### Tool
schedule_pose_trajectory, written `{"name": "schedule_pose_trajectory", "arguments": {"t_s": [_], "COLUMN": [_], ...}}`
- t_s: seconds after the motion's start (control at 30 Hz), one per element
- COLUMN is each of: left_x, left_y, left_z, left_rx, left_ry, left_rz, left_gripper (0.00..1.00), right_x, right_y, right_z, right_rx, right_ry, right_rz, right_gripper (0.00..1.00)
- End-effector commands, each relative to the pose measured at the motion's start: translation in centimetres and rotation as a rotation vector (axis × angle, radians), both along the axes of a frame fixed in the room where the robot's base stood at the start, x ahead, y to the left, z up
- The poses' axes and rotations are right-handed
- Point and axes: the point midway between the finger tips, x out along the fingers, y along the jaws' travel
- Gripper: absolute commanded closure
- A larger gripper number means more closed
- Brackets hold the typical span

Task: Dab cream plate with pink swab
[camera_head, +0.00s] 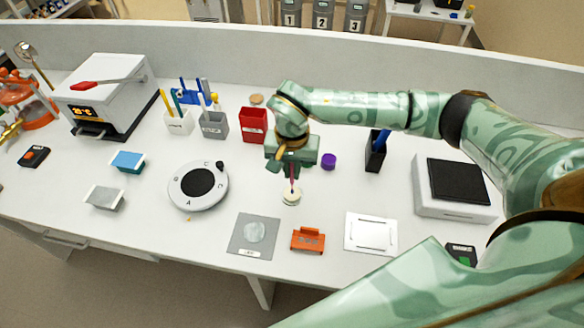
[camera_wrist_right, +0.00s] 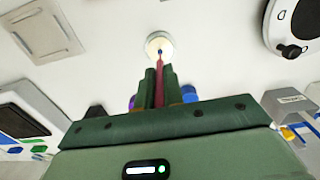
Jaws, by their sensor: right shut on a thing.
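My right gripper (camera_head: 291,168) is shut on the pink swab (camera_head: 291,182), which hangs tip down from the fingers. In the right wrist view the swab (camera_wrist_right: 159,85) points away from the fingers, with its dark tip against the cream plate (camera_wrist_right: 153,41). The small round cream plate (camera_head: 291,198) sits on the bench right under the swab. The tip overlaps the plate in both views; I cannot tell if it touches. My left gripper is not in view.
A red holder (camera_head: 253,126) and a purple cap (camera_head: 328,161) stand near the gripper. A round dial device (camera_head: 183,204) is left of the plate. A grey mat (camera_head: 239,245), an orange rack (camera_head: 307,240) and a white tray (camera_head: 353,248) lie in front.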

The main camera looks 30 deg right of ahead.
Motion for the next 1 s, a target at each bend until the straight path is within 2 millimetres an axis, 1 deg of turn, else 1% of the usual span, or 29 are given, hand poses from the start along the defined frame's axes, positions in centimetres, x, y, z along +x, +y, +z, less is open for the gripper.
{"name": "schedule_pose_trajectory", "arguments": {"t_s": [0.27,1.0], "left_x": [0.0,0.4], "left_y": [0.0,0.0], "left_z": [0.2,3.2], "left_rx": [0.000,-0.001], "left_ry": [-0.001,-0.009], "left_rz": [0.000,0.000], "left_gripper": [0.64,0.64], "right_x": [0.0,0.0], "right_y": [0.0,0.0], "right_z": [0.2,3.7], "right_rx": [0.000,0.000], "right_ry": [0.000,-0.001], "right_rz": [0.000,0.000], "right_gripper": [1.00,1.00]}}
